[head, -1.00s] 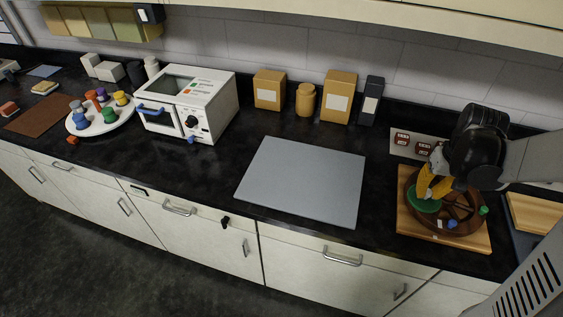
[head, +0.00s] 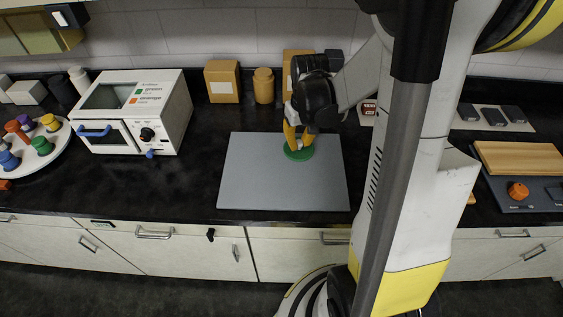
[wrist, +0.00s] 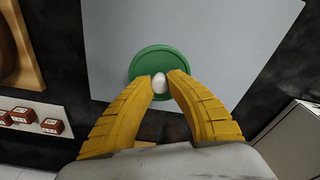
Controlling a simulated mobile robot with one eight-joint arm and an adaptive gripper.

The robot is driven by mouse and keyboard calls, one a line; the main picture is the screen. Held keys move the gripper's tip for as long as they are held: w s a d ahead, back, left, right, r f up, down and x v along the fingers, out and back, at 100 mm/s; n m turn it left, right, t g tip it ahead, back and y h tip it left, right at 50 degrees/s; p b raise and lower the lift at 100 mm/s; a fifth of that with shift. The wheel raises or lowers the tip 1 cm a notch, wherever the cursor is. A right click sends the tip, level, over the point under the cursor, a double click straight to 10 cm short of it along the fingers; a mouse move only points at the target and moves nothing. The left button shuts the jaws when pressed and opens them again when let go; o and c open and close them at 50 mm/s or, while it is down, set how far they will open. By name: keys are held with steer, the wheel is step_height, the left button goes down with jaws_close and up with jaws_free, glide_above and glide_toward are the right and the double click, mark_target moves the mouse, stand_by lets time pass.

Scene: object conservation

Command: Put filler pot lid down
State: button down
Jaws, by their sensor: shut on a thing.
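The filler pot lid is a round green disc (head: 299,152) with a pale knob (wrist: 159,82). My gripper (head: 296,141) has yellow fingers, and they are shut on the knob in the wrist view. The lid is at the upper right part of the grey mat (head: 260,185) in the head view. I cannot tell whether the lid touches the mat or is just above it. The fingers hide part of the lid.
A white oven-like box (head: 130,112) stands left of the mat. An orange box (head: 222,81) and an orange jar (head: 263,86) stand behind it. Much of the mat is bare. A wooden board (head: 520,158) lies at the right.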

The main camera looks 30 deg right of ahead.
mark_target(285, 150)
steer(key=a+f, duration=0.1)
steer(key=w+a+f, duration=0.1)
steer(key=a+b, duration=0.1)
steer(key=a, duration=0.1)
steer(key=shift+w+f, duration=0.25)
steer(key=shift+f, duration=0.15)
step_height(285, 150, down, 4)
steer(key=shift+b, duration=0.8)
steer(key=shift+r, duration=0.15)
steer(key=c, duration=1.4)
jaws_free()
